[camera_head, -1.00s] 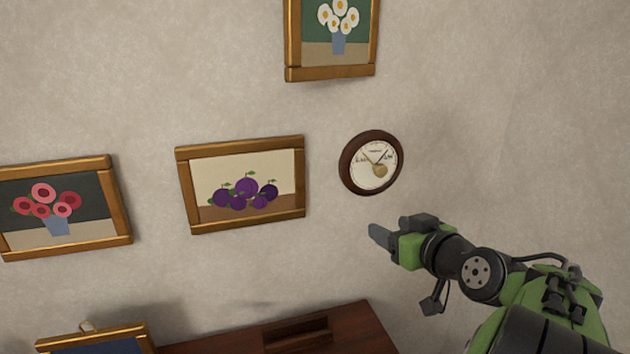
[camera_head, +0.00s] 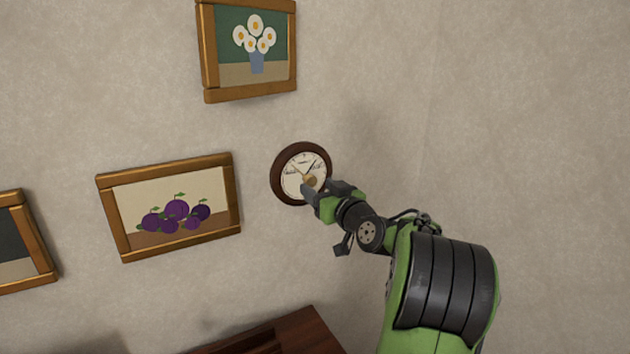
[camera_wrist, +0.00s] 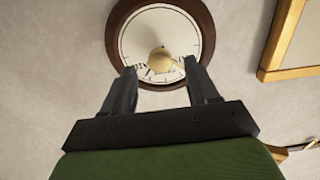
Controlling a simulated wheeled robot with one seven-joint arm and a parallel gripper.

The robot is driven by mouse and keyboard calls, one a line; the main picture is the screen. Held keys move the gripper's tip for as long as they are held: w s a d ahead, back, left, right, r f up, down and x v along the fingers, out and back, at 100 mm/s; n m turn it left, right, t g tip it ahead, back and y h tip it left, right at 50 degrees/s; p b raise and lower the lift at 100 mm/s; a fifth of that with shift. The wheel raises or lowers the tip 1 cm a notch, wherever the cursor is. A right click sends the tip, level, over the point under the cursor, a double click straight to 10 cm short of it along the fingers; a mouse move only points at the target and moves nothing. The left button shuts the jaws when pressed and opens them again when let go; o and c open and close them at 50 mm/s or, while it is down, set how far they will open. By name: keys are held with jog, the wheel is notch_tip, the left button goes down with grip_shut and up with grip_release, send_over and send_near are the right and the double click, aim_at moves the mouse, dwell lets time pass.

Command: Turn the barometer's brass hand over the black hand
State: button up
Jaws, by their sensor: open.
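The barometer (camera_head: 301,150) is a round dial with a dark wooden rim and a pale face, hung on the wall. In the head view a dark hand points to the upper right and a thinner hand points to the upper left; a brass knob (camera_head: 309,181) sits near the dial's middle. My gripper (camera_head: 308,190) is at the dial's lower right, in front of it. In the wrist view the barometer (camera_wrist: 111,32) is upside down, and my open gripper (camera_wrist: 160,78) has one finger on each side of the round knob (camera_wrist: 160,60). I cannot tell whether the fingers touch anything.
A framed plum picture (camera_head: 226,197) hangs left of the barometer, and a framed daisy picture (camera_head: 209,82) hangs above left. A dark wooden furniture top (camera_head: 300,335) is below. The wall to the right is bare.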

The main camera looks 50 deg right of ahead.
aim_at(311, 180)
jog(key=x, duration=0.2)
jog(key=shift+w+d, duration=0.1)
jog(key=shift+w, duration=0.2)
jog(key=c, duration=1)
jog(key=shift+c, duration=0.2)
jog(key=shift+m, duration=0.3)
jog(key=m, duration=0.3)
jog(key=shift+m, duration=0.4)
jog(key=m+p, duration=0.1)
jog(key=m, duration=0.2)
jog(key=shift+m, duration=0.3)
jog(key=m+p, duration=0.1)
jog(key=m, duration=0.3)
jog(key=shift+p, duration=0.4)
jog(key=shift+m+p, duration=0.9)
jog(key=shift+m, duration=1.1)
